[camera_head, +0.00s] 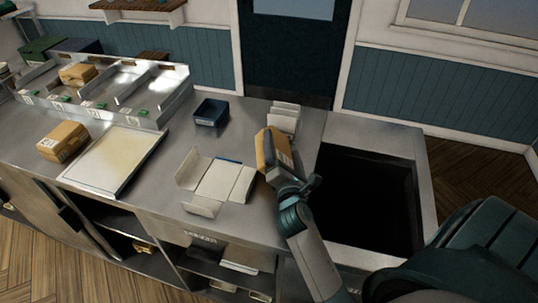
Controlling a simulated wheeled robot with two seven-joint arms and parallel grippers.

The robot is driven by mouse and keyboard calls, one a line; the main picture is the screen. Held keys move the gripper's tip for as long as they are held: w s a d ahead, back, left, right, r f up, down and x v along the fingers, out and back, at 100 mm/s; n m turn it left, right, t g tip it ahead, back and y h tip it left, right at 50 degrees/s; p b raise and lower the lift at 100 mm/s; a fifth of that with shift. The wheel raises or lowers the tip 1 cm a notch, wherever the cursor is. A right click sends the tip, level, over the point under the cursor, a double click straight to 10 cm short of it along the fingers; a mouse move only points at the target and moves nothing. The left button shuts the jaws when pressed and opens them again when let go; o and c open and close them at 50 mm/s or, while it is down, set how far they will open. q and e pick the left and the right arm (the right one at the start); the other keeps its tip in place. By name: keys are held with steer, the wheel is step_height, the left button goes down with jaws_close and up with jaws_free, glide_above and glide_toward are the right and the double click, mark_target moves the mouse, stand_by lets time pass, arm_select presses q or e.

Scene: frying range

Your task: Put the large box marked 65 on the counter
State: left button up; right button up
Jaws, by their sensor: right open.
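A brown cardboard box (264,149) is at the right part of the steel counter (150,193), near the edge of a dark opening. My right gripper (281,163) is open and overlaps the right side of this box, hiding part of it. I cannot tell whether the fingers touch it or whether its base rests fully on the counter. Another brown box (62,141) with a pale label sits on the counter at the left. A smaller brown box (77,74) lies in the metal rack. No number on any box is readable. My left gripper is not in view.
A white-topped tray (114,160), an opened white carton (217,181) and a dark blue bin (211,112) occupy the counter. White cartons (285,116) stand behind the box at my gripper. A deep dark well (367,200) lies to the right. Bare steel shows between the items.

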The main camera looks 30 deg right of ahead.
stand_by(0.3)
steer(key=c, duration=1.2)
steer(key=shift+c, duration=0.2)
steer(key=shift+r, duration=0.2)
steer(key=shift+r, duration=0.6)
step_height(320, 180, up, 2)
steer(key=shift+r, duration=0.25)
steer(key=s+d+r, duration=0.1)
steer(key=s, duration=0.2)
steer(key=s+d+r+b, duration=0.1)
steer(key=s+r, duration=0.1)
steer(key=s+d+r, duration=0.1)
steer(key=s+r, duration=0.1)
steer(key=s, duration=0.1)
steer(key=shift+s+d+r+b, duration=0.2)
steer(key=shift+s+b, duration=0.1)
steer(key=shift+b, duration=0.1)
steer(key=shift+c, duration=1)
steer(key=shift+s+d+r+p, duration=0.25)
steer(key=shift+s+r+p, duration=0.2)
steer(key=shift+s, duration=0.15)
steer(key=shift+s+d+r+p, duration=0.2)
steer(key=shift+s+r+p, duration=0.2)
steer(key=shift+s, duration=0.15)
